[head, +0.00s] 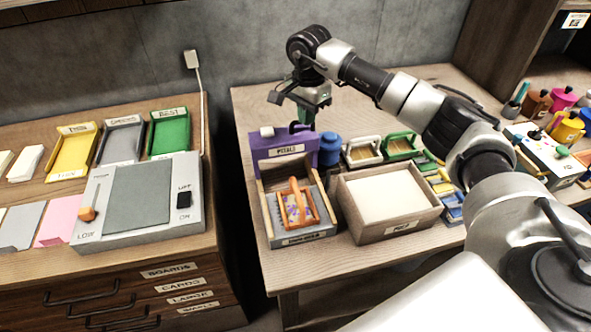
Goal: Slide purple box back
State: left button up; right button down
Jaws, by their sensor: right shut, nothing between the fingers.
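The purple box (284,151) with a white label stands on the wooden table, directly behind a grey and wooden open tray (297,240). My right gripper (305,122) is shut and empty, behind and above the purple box's back right part. Whether it touches the box cannot be told. A dark handle-like part shows at the box's top right. My left gripper is not in view.
A blue jar (329,149) stands right of the purple box. An orange-framed item (296,209) lies in the tray. A box with a white top (386,197) stands at its right. The table behind the purple box is mostly free.

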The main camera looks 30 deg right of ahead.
notch_tip(320, 180, up, 4)
jog(key=shift+r+p, duration=0.15)
jog(key=shift+p, duration=1.05)
